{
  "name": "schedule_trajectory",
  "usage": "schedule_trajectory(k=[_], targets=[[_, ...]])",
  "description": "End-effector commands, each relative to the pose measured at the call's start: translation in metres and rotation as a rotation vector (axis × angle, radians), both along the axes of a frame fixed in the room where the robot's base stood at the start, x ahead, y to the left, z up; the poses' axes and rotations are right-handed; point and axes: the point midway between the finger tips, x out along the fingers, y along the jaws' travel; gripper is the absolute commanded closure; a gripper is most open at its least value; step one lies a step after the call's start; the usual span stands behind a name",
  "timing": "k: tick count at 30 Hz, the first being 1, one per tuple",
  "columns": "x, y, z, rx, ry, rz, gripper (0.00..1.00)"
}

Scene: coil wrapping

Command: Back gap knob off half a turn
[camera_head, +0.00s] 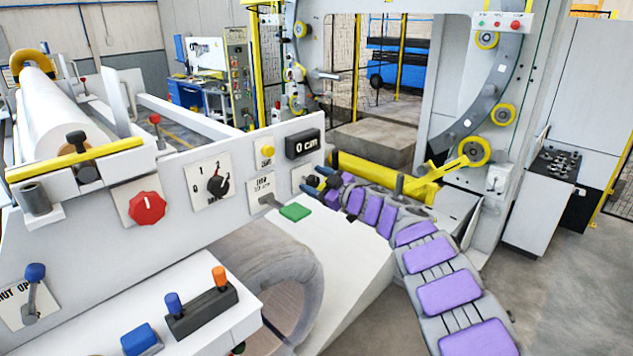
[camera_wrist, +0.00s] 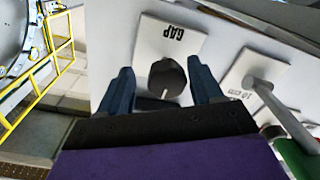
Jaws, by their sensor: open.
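The gap knob (camera_wrist: 167,78) is a round black knob on a white plate marked GAP (camera_wrist: 170,40), seen upside down in the wrist view. My gripper (camera_wrist: 160,82) is open, with one dark blue finger on each side of the knob. A gap shows between the knob and at least the left finger; I cannot tell whether the right finger touches. In the head view my gripper (camera_head: 322,182) is at the right end of the white panel, in front of the gap plate (camera_head: 302,175), and hides most of the knob.
A lever with a green handle (camera_head: 294,212) sticks out just left of my gripper. The panel (camera_head: 100,195) also carries a "0 cm" display (camera_head: 303,144), a yellow button (camera_head: 267,151), a black selector (camera_head: 218,184) and a red knob (camera_head: 147,207). A yellow bar (camera_head: 375,177) lies behind my arm.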

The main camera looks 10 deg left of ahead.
Motion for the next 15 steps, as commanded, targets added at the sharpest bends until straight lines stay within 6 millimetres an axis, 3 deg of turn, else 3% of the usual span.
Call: schedule_trajectory(k=[2, 15], targets=[[-0.0005, 0.0031, -0.0005, -0.002, 0.000, 0.001, 0.37], [-0.0016, -0.0034, 0.0001, 0.002, 0.000, 0.004, 0.79]])
